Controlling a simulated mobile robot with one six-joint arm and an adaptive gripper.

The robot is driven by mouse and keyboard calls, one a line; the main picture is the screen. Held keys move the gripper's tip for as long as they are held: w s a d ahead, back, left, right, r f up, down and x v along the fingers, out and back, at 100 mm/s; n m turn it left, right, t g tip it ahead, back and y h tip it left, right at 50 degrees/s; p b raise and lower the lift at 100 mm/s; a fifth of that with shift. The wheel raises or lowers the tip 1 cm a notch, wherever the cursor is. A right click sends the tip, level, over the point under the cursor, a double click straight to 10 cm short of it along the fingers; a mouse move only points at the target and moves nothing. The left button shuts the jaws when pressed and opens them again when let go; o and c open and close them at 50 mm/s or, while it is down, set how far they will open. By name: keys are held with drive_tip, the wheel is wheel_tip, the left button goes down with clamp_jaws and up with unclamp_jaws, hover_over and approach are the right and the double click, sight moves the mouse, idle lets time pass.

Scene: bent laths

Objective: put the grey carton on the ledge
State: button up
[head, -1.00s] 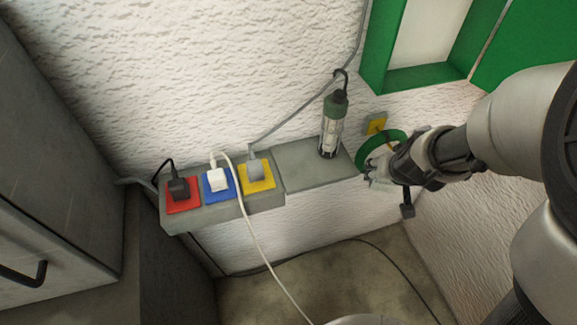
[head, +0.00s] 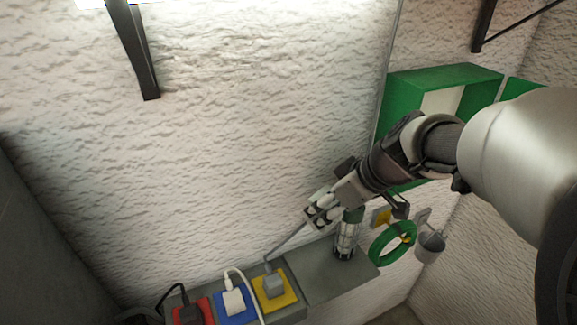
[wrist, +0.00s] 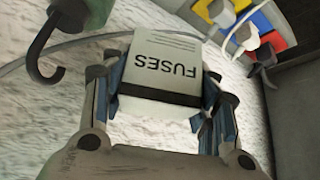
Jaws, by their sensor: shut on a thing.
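The carton (wrist: 163,65) is pale grey with a dark band and the word FUSES, upside down in the wrist view. My gripper (wrist: 158,90) is shut on it, with a finger on each side. In the head view my gripper (head: 322,211) is in the air above the grey ledge (head: 312,278), just left of the lamp's top. The carton cannot be made out there. The bare part of the ledge lies between the yellow plate and the lamp.
A hooked green lamp (head: 346,237) stands on the ledge's right part; its hook (wrist: 45,80) is close in the wrist view. Plugs and cables sit on red, blue and yellow (head: 283,298) plates at left. A green ring (head: 374,252) and grey cup (head: 430,247) hang at right.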

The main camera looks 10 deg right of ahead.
wheel_tip(320, 180, down, 20)
drive_tip(key=b, duration=0.7)
drive_tip(key=o, duration=0.6)
drive_tip(key=shift+f, duration=0.1)
drive_tip(key=o, duration=0.5)
